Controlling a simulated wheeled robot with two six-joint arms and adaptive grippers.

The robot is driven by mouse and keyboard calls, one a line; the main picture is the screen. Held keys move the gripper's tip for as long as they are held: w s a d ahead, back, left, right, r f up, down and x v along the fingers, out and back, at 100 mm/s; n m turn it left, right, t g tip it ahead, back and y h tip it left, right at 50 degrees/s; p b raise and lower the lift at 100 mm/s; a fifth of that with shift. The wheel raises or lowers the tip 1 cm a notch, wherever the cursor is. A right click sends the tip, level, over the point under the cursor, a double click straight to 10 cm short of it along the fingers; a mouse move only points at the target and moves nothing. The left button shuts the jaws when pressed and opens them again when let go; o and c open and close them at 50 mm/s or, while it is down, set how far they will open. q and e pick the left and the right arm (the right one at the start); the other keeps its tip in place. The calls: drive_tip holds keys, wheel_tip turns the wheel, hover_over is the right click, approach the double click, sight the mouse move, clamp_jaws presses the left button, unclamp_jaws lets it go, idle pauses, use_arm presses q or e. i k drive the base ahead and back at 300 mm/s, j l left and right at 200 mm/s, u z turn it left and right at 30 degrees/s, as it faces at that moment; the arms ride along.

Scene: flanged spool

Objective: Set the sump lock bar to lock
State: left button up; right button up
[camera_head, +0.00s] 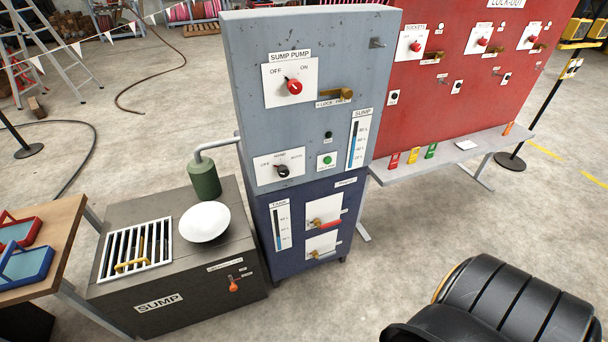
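The sump lock bar (335,94) is a brass bar with a thicker knob at its right end. The knob is towards the right, above the FREE end of the lock/free label (333,102). The sump pump switch (294,87) is a red knob on a white plate marked OFF and ON. Its exact pointing is too small to tell. Neither of my grippers is in view, and nothing touches the bar.
Below are a black selector (282,171), a green button (327,161) and a blue cabinet with levers (326,223). The sump box (190,280) stands left, a red lock-out board (450,80) right. A black ribbed shape (500,300) fills the bottom right. Floor ahead is clear.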

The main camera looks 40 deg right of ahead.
sight(347, 93)
drive_tip(key=z, duration=1.4)
